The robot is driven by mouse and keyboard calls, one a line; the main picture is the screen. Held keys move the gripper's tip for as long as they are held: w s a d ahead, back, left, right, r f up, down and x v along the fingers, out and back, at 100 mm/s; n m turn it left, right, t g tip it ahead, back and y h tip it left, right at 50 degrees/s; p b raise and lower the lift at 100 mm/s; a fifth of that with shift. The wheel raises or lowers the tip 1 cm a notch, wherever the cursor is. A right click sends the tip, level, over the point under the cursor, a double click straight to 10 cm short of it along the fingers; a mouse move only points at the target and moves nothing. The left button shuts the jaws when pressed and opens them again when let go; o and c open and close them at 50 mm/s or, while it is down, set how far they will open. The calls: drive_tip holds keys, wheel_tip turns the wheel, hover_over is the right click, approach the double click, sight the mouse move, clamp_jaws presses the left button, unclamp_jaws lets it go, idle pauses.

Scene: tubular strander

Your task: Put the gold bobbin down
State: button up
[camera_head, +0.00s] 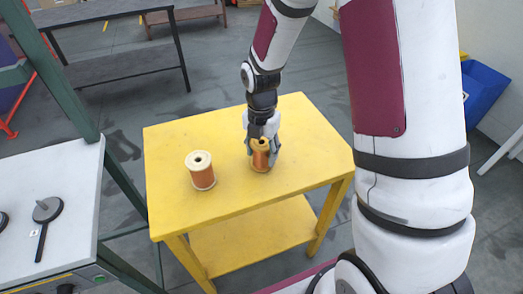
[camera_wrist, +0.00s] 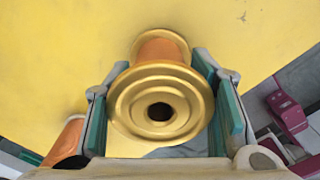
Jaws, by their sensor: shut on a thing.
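The gold bobbin (camera_head: 260,158) has gold flanges and an orange-copper winding. It is upright over the yellow table (camera_head: 225,125), right of the table's middle. My gripper (camera_head: 263,150) comes down on it from above with a finger on each side. In the wrist view, the gold bobbin (camera_wrist: 158,105) shows its round top flange and dark centre hole between the green-padded fingers of my gripper (camera_wrist: 165,100). My gripper is shut on it. Its base looks at or very near the tabletop; I cannot tell whether it touches.
A second bobbin (camera_head: 201,171), with cream flanges and copper winding, stands on the table to the left. Its side shows at the lower left of the wrist view (camera_wrist: 68,142). A white-topped machine bench (camera_head: 75,185) is at left. The table's back and right are clear.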

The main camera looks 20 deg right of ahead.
drive_tip(key=o, duration=1.5)
drive_tip(key=shift+f, duration=0.1)
wheel_tip(320, 180, up, 12)
drive_tip(key=p, duration=0.1)
drive_tip(key=s+r+m+t, duration=0.2)
drive_tip(key=s+r+m, duration=0.9)
drive_tip(key=m, duration=0.1)
drive_tip(key=s+r+m, duration=0.1)
drive_tip(key=s+m, duration=0.3)
drive_tip(key=m, duration=0.1)
drive_tip(key=s+m+t, duration=0.1)
drive_tip(key=s+m, duration=0.4)
drive_tip(key=s+r+m, duration=0.1)
drive_tip(key=s+m, duration=0.4)
drive_tip(key=shift+s+d+r, duration=0.15)
drive_tip(key=shift+s+r, duration=0.05)
drive_tip(key=shift+r, duration=0.15)
drive_tip(key=shift+r, duration=0.1)
